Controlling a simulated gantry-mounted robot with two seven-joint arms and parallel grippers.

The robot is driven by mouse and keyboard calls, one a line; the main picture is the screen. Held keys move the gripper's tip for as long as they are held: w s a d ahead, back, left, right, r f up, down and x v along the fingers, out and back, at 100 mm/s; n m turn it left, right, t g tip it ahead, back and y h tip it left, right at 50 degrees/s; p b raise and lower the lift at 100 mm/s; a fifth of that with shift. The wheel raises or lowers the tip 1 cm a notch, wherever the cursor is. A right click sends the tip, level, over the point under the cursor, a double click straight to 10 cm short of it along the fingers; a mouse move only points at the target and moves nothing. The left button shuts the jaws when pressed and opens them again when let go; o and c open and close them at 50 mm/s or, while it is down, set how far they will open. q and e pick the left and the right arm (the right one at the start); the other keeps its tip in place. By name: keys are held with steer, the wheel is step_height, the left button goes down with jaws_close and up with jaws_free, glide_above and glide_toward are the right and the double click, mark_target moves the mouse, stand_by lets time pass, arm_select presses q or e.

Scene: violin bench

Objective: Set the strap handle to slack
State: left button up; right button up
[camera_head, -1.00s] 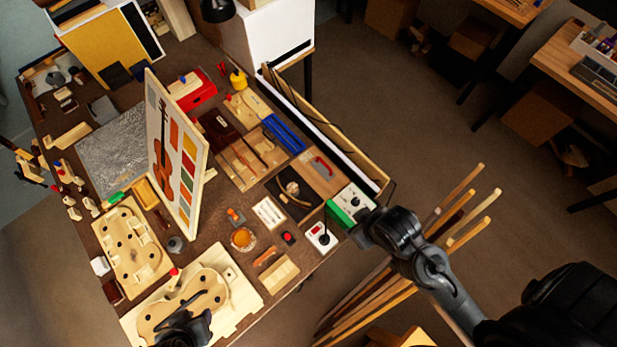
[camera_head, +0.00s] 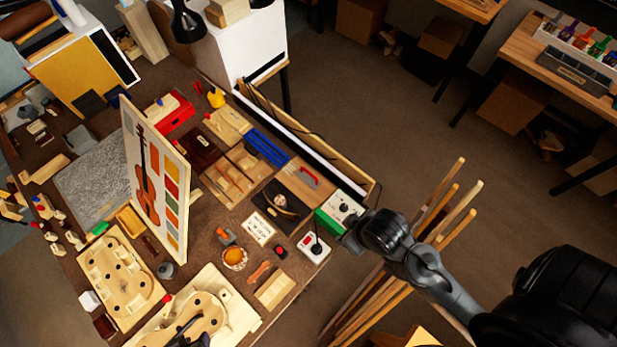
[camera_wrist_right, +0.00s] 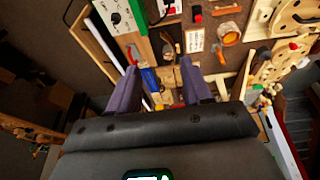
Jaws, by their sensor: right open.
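A red handle (camera_head: 308,177) lies on a light wooden board (camera_head: 294,186) at the right side of the bench; I cannot tell whether it is the strap handle. Beside it a black panel (camera_head: 269,205) carries a curved fitting. My right gripper (camera_head: 352,238) is by the front right corner of the bench, close to the green and white box (camera_head: 341,208). In the right wrist view this gripper (camera_wrist_right: 160,88) is open, with nothing seen between its fingers. A dark shape at the bottom edge of the head view may be my left gripper (camera_head: 190,335).
A white switch box (camera_head: 314,248) and a red button (camera_head: 281,252) sit near the bench edge. A tall painted violin board (camera_head: 157,180) stands mid-bench. Wooden sticks (camera_head: 440,220) rise near my right arm. Open floor lies to the right.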

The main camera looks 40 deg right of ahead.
steer(key=shift+c, duration=0.6)
steer(key=shift+w+f, duration=0.15)
steer(key=shift+f, duration=0.05)
steer(key=shift+c, duration=0.2)
steer(key=g+y+b, duration=0.2)
steer(key=g+b, duration=0.2)
steer(key=b, duration=2.6)
glide_toward(311, 174)
steer(key=f, duration=0.2)
steer(key=a+f+b, duration=0.1)
steer(key=f, duration=0.2)
steer(key=f+b, duration=0.1)
steer(key=f, duration=0.2)
steer(key=shift+a, duration=0.2)
